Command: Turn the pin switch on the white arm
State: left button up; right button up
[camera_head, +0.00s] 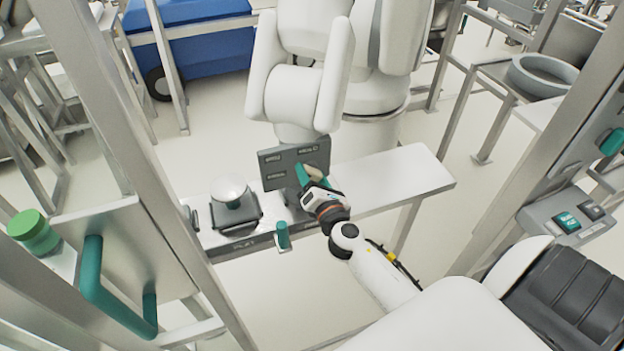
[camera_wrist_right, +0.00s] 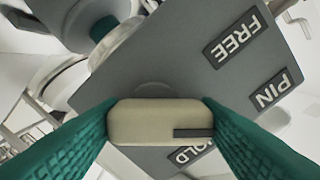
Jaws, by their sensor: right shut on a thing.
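The pin switch is a beige knob (camera_wrist_right: 150,118) with a dark line near its right end, on a dark grey panel (camera_wrist_right: 200,75) labelled FREE, PIN and a partly hidden word ending in "OLD". In the wrist view the dark line points right, below the PIN label. My right gripper (camera_wrist_right: 157,125) is shut on the knob, one green finger at each end. In the head view, the panel (camera_head: 280,158) stands below the big white arm (camera_head: 300,90), and my right gripper (camera_head: 308,177) is at its face, partly covering it. My left gripper is not in view.
A white bench (camera_head: 400,180) lies under the panel. A white domed knob on a dark base (camera_head: 233,205) and a green-topped handle (camera_head: 282,236) are left of my right gripper. A metal frame with a green handle (camera_head: 95,285) stands at left, a post with a button box (camera_head: 570,218) at right.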

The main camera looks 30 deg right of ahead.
jog(key=m+b, duration=0.1)
jog(key=m, duration=0.3)
jog(key=shift+m, duration=0.3)
jog(key=shift+d+m, duration=0.1)
jog(key=shift+m, duration=2.4)
jog(key=o, duration=1)
jog(key=shift+r, duration=0.1)
jog(key=shift+b+v, duration=1.75)
jog(key=shift+v, duration=4.3)
jog(key=shift+d, duration=0.1)
